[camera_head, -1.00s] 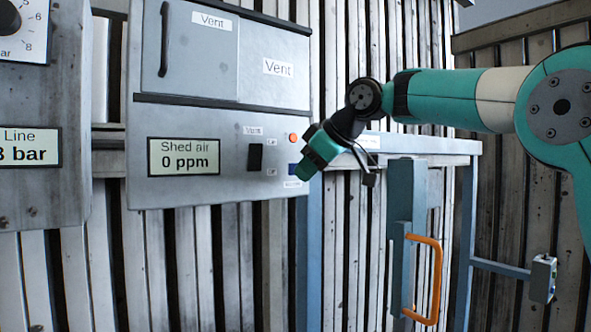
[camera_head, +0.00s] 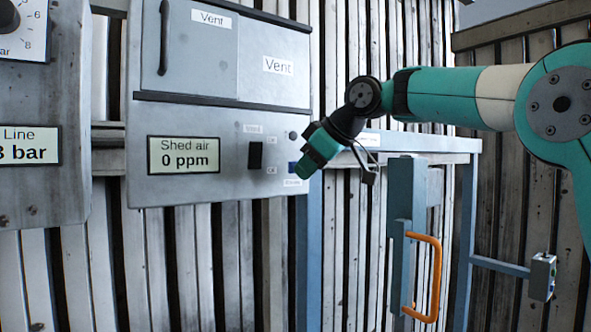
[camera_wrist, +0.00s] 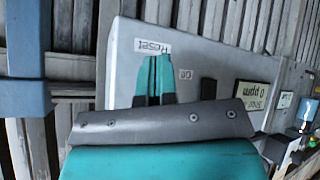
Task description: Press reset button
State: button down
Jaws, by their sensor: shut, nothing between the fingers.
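The blue reset button (camera_head: 292,168) is partly visible at the lower right of the grey Vent panel (camera_head: 200,188), above a small white label. In the wrist view the label reads Reset (camera_wrist: 152,46). In the wrist view the closed fingers (camera_wrist: 155,72) end just beside the Reset label and hide the button. Whether the tips touch it cannot be told. A round indicator lamp (camera_head: 293,135) above the button is dark.
A black switch (camera_head: 255,155) sits left of the button, and a display (camera_head: 184,155) reads Shed air 0 ppm. A blue post with an orange handle (camera_head: 435,278) stands to the right. A line-pressure panel (camera_head: 40,195) is at far left.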

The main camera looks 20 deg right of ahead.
jog(key=shift+s+d, duration=0.25)
jog(key=shift+s, duration=0.35)
jog(key=shift+s+d+b, duration=0.25)
jog(key=shift+s+b, duration=0.1)
jog(key=shift+s, duration=0.45)
jog(key=shift+s+d+b, duration=0.25)
jog(key=shift+s+b, duration=0.15)
jog(key=shift+s, duration=0.35)
jog(key=shift+s+d+b, duration=0.25)
jog(key=shift+s+b, duration=0.1)
jog(key=shift+s, duration=0.45)
jog(key=s+a+f+m+g+b, duration=0.1)
jog(key=s+a+f+g+b, duration=0.15)
jog(key=s+f, duration=0.6)
jog(key=s+a+f+m+g+b, duration=0.1)
jog(key=s+a+f+g+b, duration=0.25)
jog(key=f, duration=0.85)
jog(key=s+f+m+g+h+b, duration=0.1)
jog(key=s+f+m+b, duration=0.1)
jog(key=s+f, duration=1.3)
jog(key=shift+s+f+g+b, duration=0.3)
jog(key=shift+s+f+b, duration=0.15)
jog(key=shift+s, duration=0.5)
